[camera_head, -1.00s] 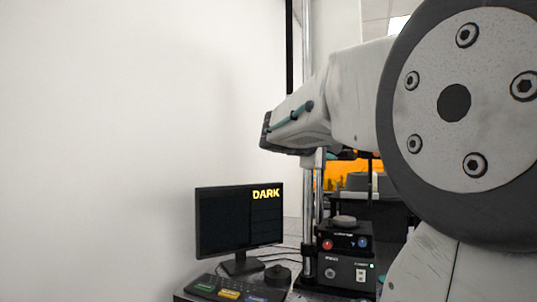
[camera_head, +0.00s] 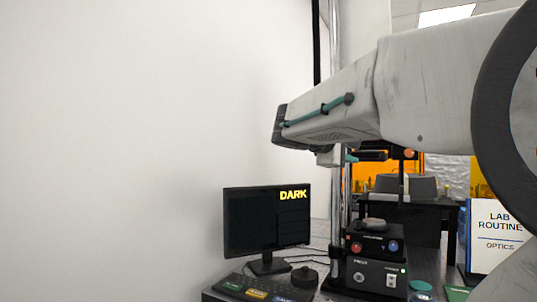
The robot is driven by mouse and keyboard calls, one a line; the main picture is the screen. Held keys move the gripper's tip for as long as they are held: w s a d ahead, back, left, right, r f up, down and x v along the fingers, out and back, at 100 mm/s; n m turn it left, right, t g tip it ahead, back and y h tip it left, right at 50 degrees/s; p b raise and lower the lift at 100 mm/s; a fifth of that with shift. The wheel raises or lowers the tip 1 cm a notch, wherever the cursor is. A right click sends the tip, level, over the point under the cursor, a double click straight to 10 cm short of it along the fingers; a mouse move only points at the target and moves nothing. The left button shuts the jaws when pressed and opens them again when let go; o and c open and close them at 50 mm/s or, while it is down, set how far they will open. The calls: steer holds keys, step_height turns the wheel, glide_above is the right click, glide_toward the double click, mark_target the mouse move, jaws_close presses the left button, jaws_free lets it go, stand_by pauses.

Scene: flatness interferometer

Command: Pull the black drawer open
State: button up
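A black instrument unit (camera_head: 375,275) stands at the lower right of centre, with a key switch and a green light on its front. An upper black block (camera_head: 373,243) with a red and a blue knob sits on it, topped by a grey disc. I cannot tell which black front is the drawer, and no drawer shows as open. My gripper (camera_head: 372,156) appears only as a small dark part below the end of my arm, above and apart from the unit. Its fingers are too small to read.
A monitor (camera_head: 266,222) reading DARK stands left of the unit, with a button panel (camera_head: 257,291) and a round dark knob (camera_head: 304,278) before it. A LAB ROUTINE sign (camera_head: 495,235) stands at right. A metal post (camera_head: 338,200) rises beside the unit.

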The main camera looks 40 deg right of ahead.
steer(key=shift+v, duration=1.55)
steer(key=s+a+f+m+t+y, duration=0.1)
steer(key=a+f+y, duration=0.35)
steer(key=f, duration=0.45)
steer(key=s+a+f+y, duration=0.1)
steer(key=a+f+y, duration=0.3)
steer(key=f, duration=0.6)
steer(key=s+a+f+y, duration=0.3)
steer(key=a+f, duration=0.4)
steer(key=a, duration=0.4)
steer(key=s+a+f+y, duration=0.4)
steer(key=a+f, duration=0.4)
steer(key=a, duration=0.4)
steer(key=shift+s+f+t, duration=0.2)
steer(key=shift+s+t, duration=0.2)
steer(key=shift+s, duration=0.3)
